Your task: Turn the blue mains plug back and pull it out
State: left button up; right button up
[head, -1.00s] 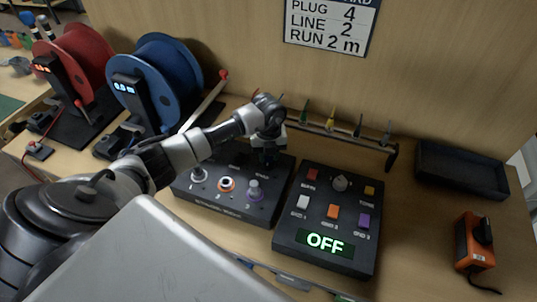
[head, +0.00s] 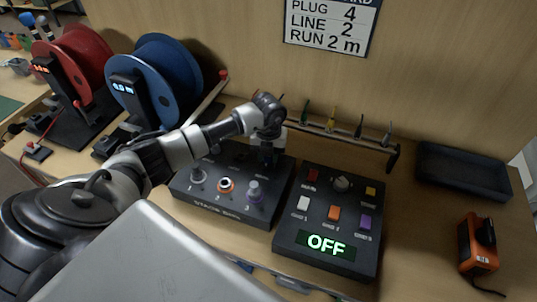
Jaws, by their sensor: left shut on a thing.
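My left gripper (head: 267,156) points down at the back right of the black stage box (head: 236,210). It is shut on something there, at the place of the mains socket. The blue mains plug itself is hidden by the fingers and wrist, so its angle and depth do not show. The front of the box has a row of three round connectors, numbered 1 to 3; the middle one has an orange ring (head: 226,186). My right gripper is not in view.
A black control panel (head: 325,222) with coloured buttons and a green "OFF" display stands right of the box. Behind is a low rack (head: 345,140) with small tools. Blue (head: 168,80) and red (head: 78,66) cable reels stand left. A black tray (head: 462,172) and orange device (head: 478,243) are at right.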

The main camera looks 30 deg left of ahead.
pick_arm(q)
jog(key=shift+r+p, duration=1.2)
jog(key=shift+r, duration=0.5)
jog(key=shift+r+p, duration=0.95)
jog(key=shift+r, duration=0.45)
